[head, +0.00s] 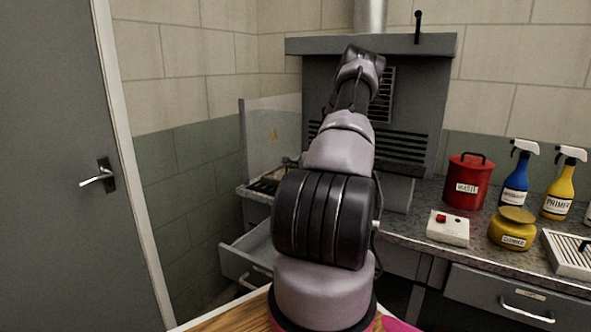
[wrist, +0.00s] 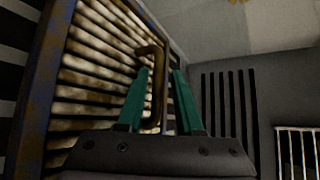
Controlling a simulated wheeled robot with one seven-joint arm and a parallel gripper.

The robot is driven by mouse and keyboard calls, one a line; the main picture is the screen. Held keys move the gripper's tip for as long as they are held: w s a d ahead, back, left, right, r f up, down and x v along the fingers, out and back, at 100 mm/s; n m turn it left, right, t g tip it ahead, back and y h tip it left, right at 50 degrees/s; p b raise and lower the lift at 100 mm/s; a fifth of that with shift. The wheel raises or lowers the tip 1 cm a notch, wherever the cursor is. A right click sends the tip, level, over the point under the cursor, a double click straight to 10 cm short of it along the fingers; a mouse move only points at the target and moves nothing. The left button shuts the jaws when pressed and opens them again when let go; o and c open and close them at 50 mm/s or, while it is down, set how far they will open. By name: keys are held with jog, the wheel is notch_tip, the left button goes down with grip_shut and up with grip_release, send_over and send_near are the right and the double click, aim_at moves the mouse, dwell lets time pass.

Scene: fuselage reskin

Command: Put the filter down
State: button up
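The filter (wrist: 100,75) fills the left of the wrist view, close up. It has stained cream-brown slats, a dark worn frame and a brown bar handle (wrist: 158,85). My gripper (wrist: 161,75) has two teal fingers, one on each side of the handle. A gap shows between the handle and the right finger, so the fingers look open around it. In the head view my arm hides the gripper. A brownish slatted piece (head: 268,180) shows in part at the counter's left end, beside my arm. I cannot tell whether the filter bears fully on a surface.
The grey hood (head: 405,125) stands behind my arm, with a clear side panel (head: 270,135) on its left. A drawer (head: 250,255) stands open below. A white box (head: 447,228), red can (head: 467,182), yellow pot (head: 512,232), spray bottles (head: 515,185) and a clean filter (head: 570,250) occupy the counter's right.

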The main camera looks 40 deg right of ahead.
jog(key=shift+a+f, duration=0.15)
jog(key=v, duration=1.2)
jog(key=s+a+r+n+g+y, duration=0.1)
jog(key=s+a+r+n+g, duration=0.15)
jog(key=a+r+n, duration=0.65)
jog(key=s+a+r+n+g+y, duration=0.1)
jog(key=s+a+r+n+g, duration=0.2)
jog(key=a+r, duration=1.05)
jog(key=s+a+r+n+y, duration=0.1)
jog(key=s+a+r+n, duration=0.1)
jog(key=s+a, duration=0.4)
jog(key=s+a+r+n+y, duration=0.2)
jog(key=s+a+n, duration=0.3)
jog(key=s, duration=0.5)
jog(key=s+a+r+n+y, duration=0.1)
jog(key=s+a+r+n, duration=0.2)
jog(key=s+a, duration=0.5)
jog(key=shift+r+n+y, duration=0.3)
jog(key=shift+r+n, duration=0.1)
jog(key=shift+r, duration=0.3)
